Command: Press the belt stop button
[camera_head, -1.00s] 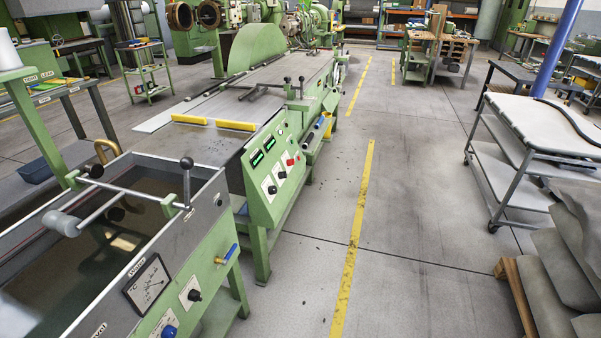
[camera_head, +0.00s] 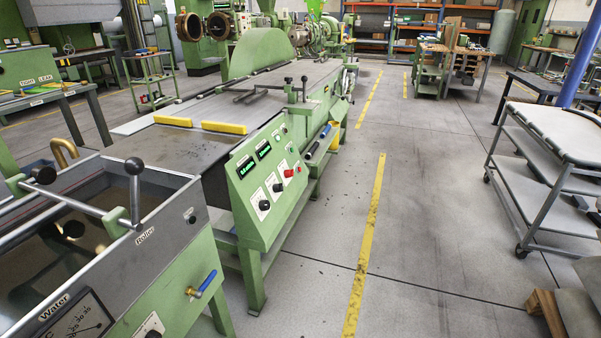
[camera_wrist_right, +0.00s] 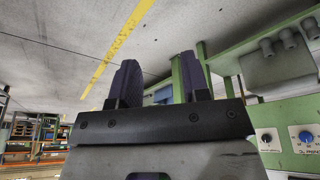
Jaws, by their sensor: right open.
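The green control panel (camera_head: 266,185) stands on the side of the belt machine in the head view. It carries two green lit displays (camera_head: 255,159), black knobs (camera_head: 264,204) and a red button or knob (camera_head: 289,172) on its right part. I cannot read the labels there, so I cannot tell for sure which control is the belt stop. Neither gripper shows in the head view. My right gripper (camera_wrist_right: 159,78) shows in the right wrist view, open and empty, its two dark fingers apart and touching nothing.
The water tank (camera_head: 165,262) with its roller lever and blue-handled valve (camera_head: 207,283) stands at front left. A white-topped cart (camera_head: 560,135) stands at right. The floor with the yellow line (camera_head: 368,235) is clear between them. A black knob (camera_wrist_right: 267,138) and blue knob (camera_wrist_right: 306,136) show in the wrist view.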

